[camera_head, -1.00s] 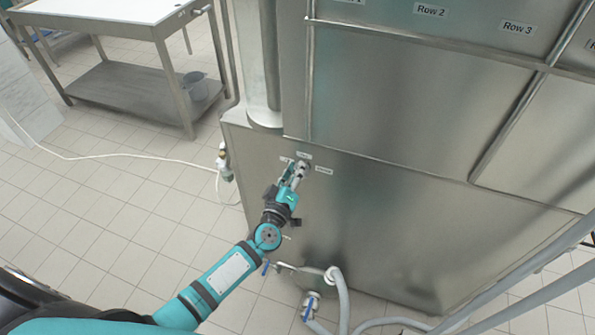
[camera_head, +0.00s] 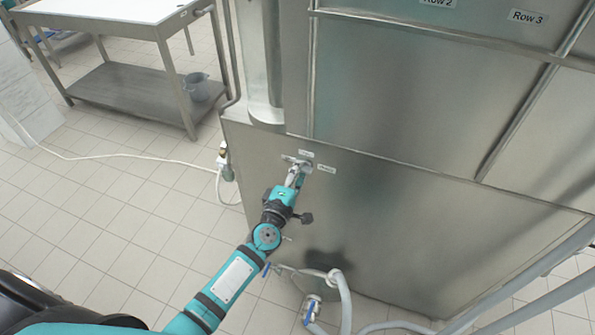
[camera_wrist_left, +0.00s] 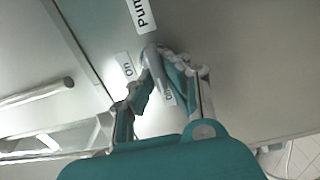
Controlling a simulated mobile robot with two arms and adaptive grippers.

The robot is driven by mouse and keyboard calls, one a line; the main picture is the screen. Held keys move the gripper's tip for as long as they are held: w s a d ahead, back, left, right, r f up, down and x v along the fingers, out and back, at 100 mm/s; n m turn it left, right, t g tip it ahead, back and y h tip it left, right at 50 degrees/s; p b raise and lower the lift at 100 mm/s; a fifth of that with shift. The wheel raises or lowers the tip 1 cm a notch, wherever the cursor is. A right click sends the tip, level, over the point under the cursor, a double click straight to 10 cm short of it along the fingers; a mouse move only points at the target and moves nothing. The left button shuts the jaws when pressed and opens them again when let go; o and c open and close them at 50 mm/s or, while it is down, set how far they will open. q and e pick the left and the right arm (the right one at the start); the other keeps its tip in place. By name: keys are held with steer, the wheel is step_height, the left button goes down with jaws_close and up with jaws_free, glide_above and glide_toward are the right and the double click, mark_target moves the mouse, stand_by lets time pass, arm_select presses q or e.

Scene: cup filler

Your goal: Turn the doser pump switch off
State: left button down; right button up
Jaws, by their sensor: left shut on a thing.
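My left gripper (camera_head: 296,170) reaches up to the steel machine's lower front panel, at the small pump switch. In the left wrist view the grey switch knob (camera_wrist_left: 150,56) sits between the fingertips of the left gripper (camera_wrist_left: 154,78), which is shut on it. A "Pum…" label (camera_wrist_left: 140,14) is above the knob and cut off by the frame edge. An "On" label (camera_wrist_left: 126,65) is beside one finger. Another label (camera_wrist_left: 168,92), partly hidden and hard to read, shows between the fingers. My right gripper is not in view.
The steel machine (camera_head: 400,225) fills the right side. A valve and pale hose (camera_head: 335,275) are low in front of it. A steel table (camera_head: 130,95) with a grey bucket stands at the back left. The tiled floor at left is open, crossed by a white hose (camera_head: 120,155).

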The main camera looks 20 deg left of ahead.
arm_select(q)
steer(key=shift+f, duration=0.1)
stand_by(0.3)
steer(key=c, duration=1.4)
jaws_free()
steer(key=shift+o, duration=0.2)
steer(key=s, duration=1.2)
steer(key=shift+a, duration=0.2)
steer(key=s+f+m+g+h, duration=0.1)
steer(key=s+f+m+g, duration=0.35)
steer(key=f, duration=0.95)
steer(key=s+f+m+g, duration=0.3)
steer(key=s+f+m, duration=0.3)
steer(key=f, duration=0.8)
steer(key=s+a+f+m+g, duration=0.1)
steer(key=s+f+m+g, duration=0.2)
steer(key=s+f, duration=0.3)
steer(key=s+a+f+m+g+y, duration=0.1)
steer(key=s+f, duration=0.5)
steer(key=s, duration=0.7)
steer(key=s+a+f+m+g, duration=0.2)
steer(key=s+f+m+g, duration=0.3)
steer(key=s, duration=0.5)
steer(key=shift+a+f+m+y, duration=0.3)
steer(key=shift+a+f+m, duration=0.05)
steer(key=shift+a+f, duration=0.1)
